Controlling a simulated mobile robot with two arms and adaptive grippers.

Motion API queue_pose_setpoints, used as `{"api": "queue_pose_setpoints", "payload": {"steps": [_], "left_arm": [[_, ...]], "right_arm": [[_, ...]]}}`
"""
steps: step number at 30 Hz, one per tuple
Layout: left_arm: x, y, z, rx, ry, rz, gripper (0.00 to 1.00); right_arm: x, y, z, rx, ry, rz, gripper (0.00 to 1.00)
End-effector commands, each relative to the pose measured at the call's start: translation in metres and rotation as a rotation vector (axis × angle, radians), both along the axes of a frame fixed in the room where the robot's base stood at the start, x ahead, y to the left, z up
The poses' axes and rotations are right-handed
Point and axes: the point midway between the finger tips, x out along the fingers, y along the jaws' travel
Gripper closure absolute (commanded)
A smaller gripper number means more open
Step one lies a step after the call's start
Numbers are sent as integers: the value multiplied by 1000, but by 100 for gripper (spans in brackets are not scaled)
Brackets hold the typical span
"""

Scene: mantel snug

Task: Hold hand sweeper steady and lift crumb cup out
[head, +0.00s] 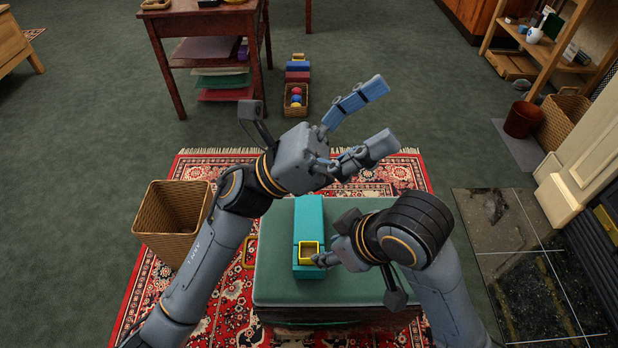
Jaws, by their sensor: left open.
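The teal hand sweeper (309,215) lies lengthwise on the green-topped ottoman (275,240). The square yellow crumb cup (309,246) shows at the sweeper's near end, with its open top facing up; I cannot tell whether it is seated or slightly raised. My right gripper (321,257) is low at the cup's right side, with a fingertip at its near right corner. Its own wrist hides part of the fingers, so its grip is unclear. My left gripper (381,115) is open and empty, raised above the far side of the ottoman, fingers pointing right.
A wicker basket (172,222) stands left of the ottoman on the red patterned rug (190,302). A dark red table (165,70) and a small basket of balls (296,97) are farther back. A stone hearth (508,245) lies to the right.

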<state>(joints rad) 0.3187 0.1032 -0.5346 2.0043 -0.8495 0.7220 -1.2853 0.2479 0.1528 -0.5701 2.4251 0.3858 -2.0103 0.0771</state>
Motion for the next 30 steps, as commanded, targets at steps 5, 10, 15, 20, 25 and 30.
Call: {"api": "queue_pose_setpoints", "payload": {"steps": [5,10,15,20,25,30], "left_arm": [[-1,-58,-21,229,-630,184,11],[-1,-95,-83,466,-1200,130,11],[18,-79,-179,817,-1581,-186,11],[60,-21,-234,1166,-1761,-475,11],[98,37,-250,1449,-1821,-681,11],[117,67,-251,1588,-1827,-775,11]], "right_arm": [[0,0,0,0,0,0,62],[0,0,0,0,0,0,62],[0,0,0,0,0,0,62],[0,0,0,0,0,0,62],[0,0,0,0,0,0,62],[0,0,0,0,0,0,62]]}}
